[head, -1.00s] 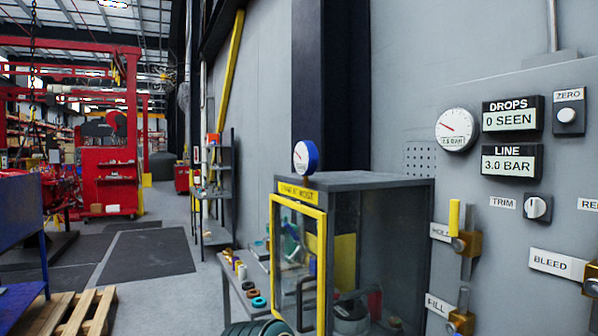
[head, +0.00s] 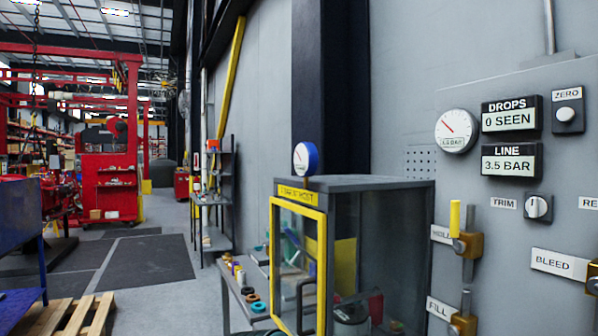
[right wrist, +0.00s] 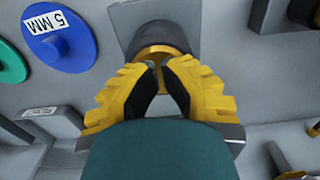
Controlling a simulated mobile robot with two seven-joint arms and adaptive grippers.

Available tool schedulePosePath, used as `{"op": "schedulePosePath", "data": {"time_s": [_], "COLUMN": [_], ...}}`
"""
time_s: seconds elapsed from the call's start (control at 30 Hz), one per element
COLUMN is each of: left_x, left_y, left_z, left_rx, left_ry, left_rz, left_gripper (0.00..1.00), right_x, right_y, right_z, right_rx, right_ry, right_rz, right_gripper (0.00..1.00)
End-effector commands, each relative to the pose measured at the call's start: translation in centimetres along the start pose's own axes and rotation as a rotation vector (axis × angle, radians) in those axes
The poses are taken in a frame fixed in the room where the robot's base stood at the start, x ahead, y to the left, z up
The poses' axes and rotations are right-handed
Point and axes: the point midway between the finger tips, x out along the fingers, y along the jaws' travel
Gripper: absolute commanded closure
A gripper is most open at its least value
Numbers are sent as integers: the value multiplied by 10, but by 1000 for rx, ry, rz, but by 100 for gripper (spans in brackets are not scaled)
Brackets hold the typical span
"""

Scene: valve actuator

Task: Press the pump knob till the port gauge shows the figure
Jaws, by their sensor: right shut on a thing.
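My right gripper (right wrist: 162,80) shows in the right wrist view with its yellow fingers closed together. They are at a dark, round part with a brass collar (right wrist: 163,52), which looks like the pump knob. The fingertips hide the part between them. In the head view a white dial gauge (head: 457,131) is on the wall panel, its red needle pointing up-left. Beside it the LINE display (head: 511,162) reads 3.5 BAR. Another gauge with a blue rim (head: 305,158) stands on the cabinet; its reading is too small to tell. My left gripper is in neither view.
The DROPS display (head: 510,116) reads 0 SEEN. The ZERO button (head: 567,115), TRIM dial (head: 538,207) and brass valves (head: 467,246) are on the panel. A yellow-framed glass cabinet (head: 382,184) stands left of them. A blue 5 MM disc (right wrist: 60,38) is left of my right gripper.

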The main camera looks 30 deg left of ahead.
Motion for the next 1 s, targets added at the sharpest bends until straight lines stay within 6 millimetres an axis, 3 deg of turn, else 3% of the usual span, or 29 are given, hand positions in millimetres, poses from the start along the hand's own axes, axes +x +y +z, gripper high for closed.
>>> {"op": "schedulePosePath", "data": {"time_s": [1.0], "left_x": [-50], "left_y": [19], "left_z": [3], "left_rx": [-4], "left_ry": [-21], "left_rz": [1], "left_gripper": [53], "right_x": [-64], "right_y": [0], "right_z": [0], "right_rx": [0], "right_ry": [-1], "right_rz": [0], "right_gripper": [100]}}
